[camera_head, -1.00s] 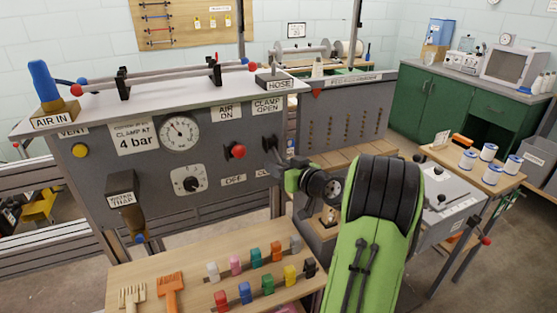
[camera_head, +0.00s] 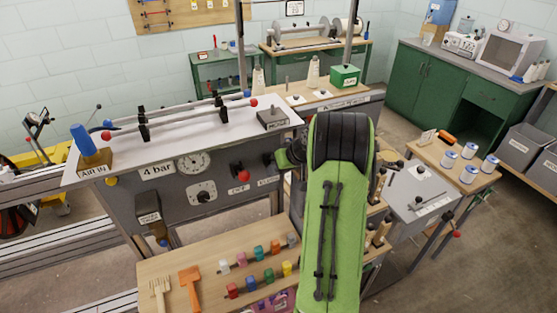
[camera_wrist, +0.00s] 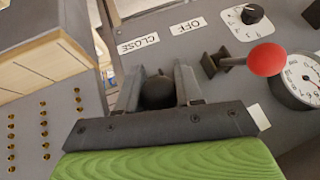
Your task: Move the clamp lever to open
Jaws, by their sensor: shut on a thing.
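The clamp lever's dark rounded knob (camera_wrist: 158,92) sits between the two fingers of my gripper (camera_wrist: 159,80) in the wrist view. The fingers are shut on it, in front of the grey panel. A CLOSE label (camera_wrist: 138,43) shows just beyond the fingertips, upside down. The CLAMP OPEN label cannot be seen. In the head view my green arm hides most of the gripper and lever.
A lever with a red ball (camera_wrist: 265,60) stands out from the panel beside my gripper, near an OFF label (camera_wrist: 187,27). A gauge (camera_wrist: 304,78) is further right.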

